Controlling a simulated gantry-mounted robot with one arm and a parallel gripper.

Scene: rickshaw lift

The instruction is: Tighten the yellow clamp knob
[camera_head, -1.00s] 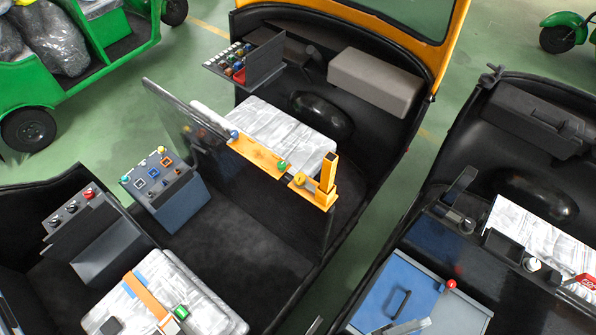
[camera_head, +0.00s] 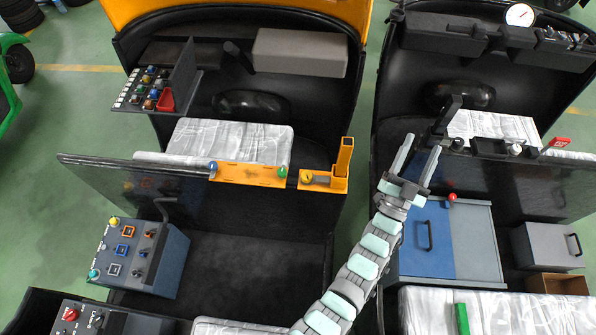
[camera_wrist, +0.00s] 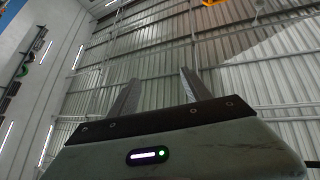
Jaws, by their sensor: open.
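The yellow clamp knob (camera_head: 307,177) is small and sits on an orange bracket (camera_head: 325,183) at the right end of the dark upright panel, left of the picture's middle right. A square orange post (camera_head: 345,157) rises beside it. My gripper (camera_head: 418,155) is raised to the right of the knob, well apart from it, over the neighbouring vehicle body. Its two fingers are spread and empty. In the wrist view the open fingers (camera_wrist: 160,76) point toward a corrugated wall, and no knob shows there.
A green knob (camera_head: 283,172) and a blue knob (camera_head: 213,169) sit on the orange bar (camera_head: 248,174). A dark panel (camera_head: 130,185) stands below them. A control box (camera_head: 138,257) is at lower left. A blue cabinet (camera_head: 428,240) stands beside my arm.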

